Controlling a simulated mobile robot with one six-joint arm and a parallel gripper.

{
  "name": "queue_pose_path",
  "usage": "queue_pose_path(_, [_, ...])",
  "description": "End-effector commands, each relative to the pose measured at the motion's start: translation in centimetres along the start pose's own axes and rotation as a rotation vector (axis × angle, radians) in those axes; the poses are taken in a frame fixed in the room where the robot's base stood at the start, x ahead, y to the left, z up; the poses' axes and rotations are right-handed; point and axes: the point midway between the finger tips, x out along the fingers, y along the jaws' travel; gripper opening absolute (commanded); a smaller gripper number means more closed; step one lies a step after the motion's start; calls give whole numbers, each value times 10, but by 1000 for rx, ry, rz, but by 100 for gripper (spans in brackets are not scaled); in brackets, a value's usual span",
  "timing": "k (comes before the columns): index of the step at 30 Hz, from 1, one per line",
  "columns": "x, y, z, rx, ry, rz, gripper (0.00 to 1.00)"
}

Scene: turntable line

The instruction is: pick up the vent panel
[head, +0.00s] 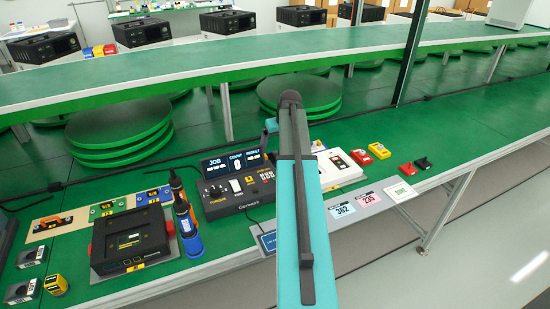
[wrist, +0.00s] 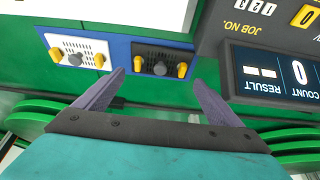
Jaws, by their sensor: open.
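My gripper (wrist: 160,80) is open and empty in the wrist view, its two purple-grey fingers spread apart. A dark panel (wrist: 148,50) with a black knob and two yellow pegs shows just beyond and between the fingertips. A pale panel (wrist: 92,46) with rows of small vent holes, a grey knob and yellow pegs sits to its left. Both are on a blue holder (wrist: 120,48). I cannot tell for sure which one is the vent panel.
A dark console with a JOB/COUNT/RESULT display (head: 232,163) stands left of my arm. A white box (head: 340,172) stands right of it. A raised green shelf (head: 200,70) runs behind.

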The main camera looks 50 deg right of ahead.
Motion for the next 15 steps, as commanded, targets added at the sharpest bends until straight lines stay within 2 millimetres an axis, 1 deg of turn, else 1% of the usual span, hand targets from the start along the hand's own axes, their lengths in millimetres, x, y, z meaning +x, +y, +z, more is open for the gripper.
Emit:
queue_pose_path(10, [2, -1, 0, -1, 0, 0, 89])
queue_pose_path(15, [12, -1, -1, -1, -1, -1, 89])
